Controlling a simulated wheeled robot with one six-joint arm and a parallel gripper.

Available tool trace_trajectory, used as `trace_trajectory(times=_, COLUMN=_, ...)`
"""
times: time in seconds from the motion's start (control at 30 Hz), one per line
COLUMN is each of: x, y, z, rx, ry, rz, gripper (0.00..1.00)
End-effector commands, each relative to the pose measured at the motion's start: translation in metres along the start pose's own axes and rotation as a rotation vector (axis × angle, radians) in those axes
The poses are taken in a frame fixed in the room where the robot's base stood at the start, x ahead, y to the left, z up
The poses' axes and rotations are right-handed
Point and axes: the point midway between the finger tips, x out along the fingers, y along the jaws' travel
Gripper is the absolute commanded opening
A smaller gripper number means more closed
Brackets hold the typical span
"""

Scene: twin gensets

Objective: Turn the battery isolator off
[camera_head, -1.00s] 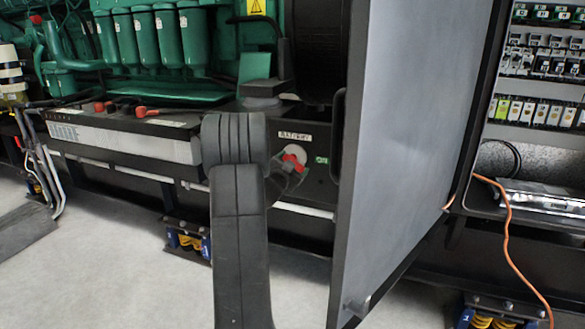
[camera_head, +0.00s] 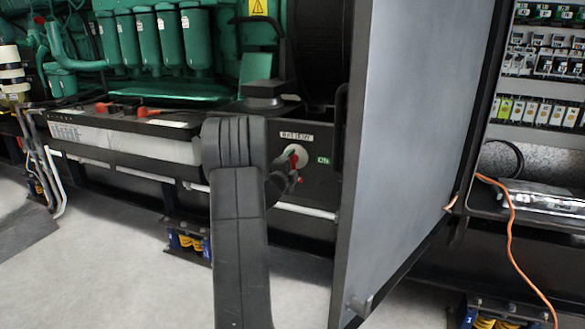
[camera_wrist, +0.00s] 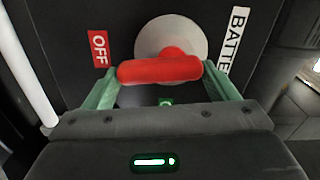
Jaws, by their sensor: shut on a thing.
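The battery isolator is a red bar handle (camera_wrist: 160,69) on a round pale grey plate (camera_wrist: 196,33) in the wrist view. The handle lies between a red OFF label (camera_wrist: 98,49) and a white BATTERY label (camera_wrist: 236,38), one end towards each. My gripper (camera_wrist: 162,80) has its green fingers at the two ends of the handle and is shut on it. In the head view the handle (camera_head: 293,157) looks close to upright, under the BATTERY label (camera_head: 296,136) and left of a green ON label (camera_head: 323,160). My gripper and arm hide part of it there.
A large grey door (camera_head: 405,150) stands open just right of the isolator. A long battery box (camera_head: 130,143) with red terminals lies to the left, below green engine parts (camera_head: 160,40). An orange cable (camera_head: 510,235) hangs at right. The floor (camera_head: 110,265) in front is clear.

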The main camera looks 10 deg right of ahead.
Motion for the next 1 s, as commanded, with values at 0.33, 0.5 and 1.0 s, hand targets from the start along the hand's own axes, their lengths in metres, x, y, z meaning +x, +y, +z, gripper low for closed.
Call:
trace_trajectory(times=0.33, x=-0.0002, y=0.0019, z=0.0017, rx=0.132, ry=0.001, rz=0.002, gripper=0.57)
trace_trajectory(times=0.5, x=-0.0002, y=0.002, z=0.002, rx=0.154, ry=0.001, rz=0.002, gripper=0.57)
trace_trajectory(times=1.0, x=-0.0002, y=0.0019, z=0.0022, rx=0.157, ry=0.0, rz=0.002, gripper=1.0)
